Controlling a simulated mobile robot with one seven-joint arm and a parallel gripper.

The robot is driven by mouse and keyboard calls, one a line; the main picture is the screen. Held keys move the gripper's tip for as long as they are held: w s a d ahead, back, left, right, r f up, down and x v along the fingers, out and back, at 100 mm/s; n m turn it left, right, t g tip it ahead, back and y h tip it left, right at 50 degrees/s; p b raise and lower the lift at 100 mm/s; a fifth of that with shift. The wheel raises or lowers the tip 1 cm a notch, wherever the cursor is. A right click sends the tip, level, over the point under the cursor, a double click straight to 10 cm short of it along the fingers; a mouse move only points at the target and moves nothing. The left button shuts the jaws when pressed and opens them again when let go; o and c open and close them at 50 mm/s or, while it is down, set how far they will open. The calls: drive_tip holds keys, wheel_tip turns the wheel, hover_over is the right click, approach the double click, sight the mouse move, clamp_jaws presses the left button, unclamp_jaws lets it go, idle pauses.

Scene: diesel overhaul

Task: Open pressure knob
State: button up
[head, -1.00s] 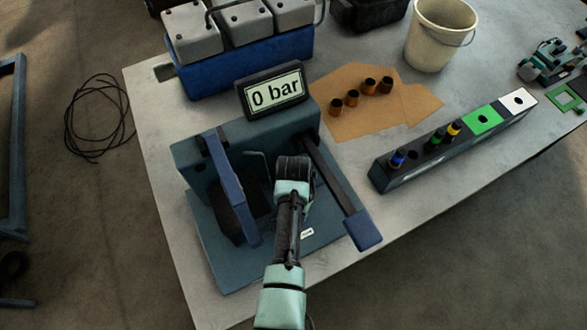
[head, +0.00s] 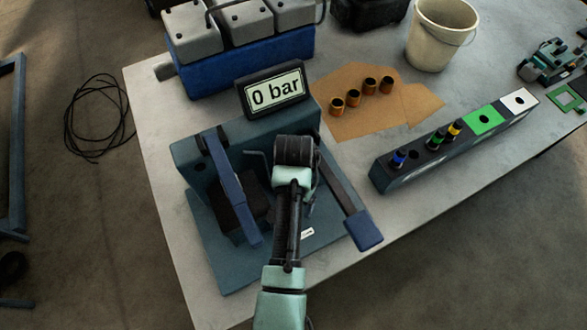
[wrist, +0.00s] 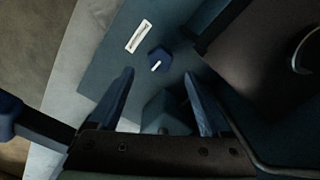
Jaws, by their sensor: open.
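The pressure knob (wrist: 160,58) is a small dark blue knob with a white pointer mark. It sits on the blue-grey base of the test stand (head: 225,272), beside a white label (wrist: 138,36). In the head view my arm appears to hide the knob. In the wrist view my gripper (wrist: 157,74) is open and empty, its two blue fingers spread below the knob in the picture. The knob lies just beyond the fingertips, roughly in line with the gap; contact is not visible. The display (head: 275,90) on the stand reads 0 bar.
A blue lever (head: 231,188) stands left of my arm and a long blue-ended handle (head: 364,230) to its right. A dark rack (head: 440,150) with injectors, copper-coloured sleeves (head: 354,94) and a bucket (head: 441,35) stand farther right and back.

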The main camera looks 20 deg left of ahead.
wheel_tip(320, 180, up, 6)
drive_tip(key=shift+r+b, duration=0.25)
drive_tip(key=shift+b, duration=0.2)
idle(0.3)
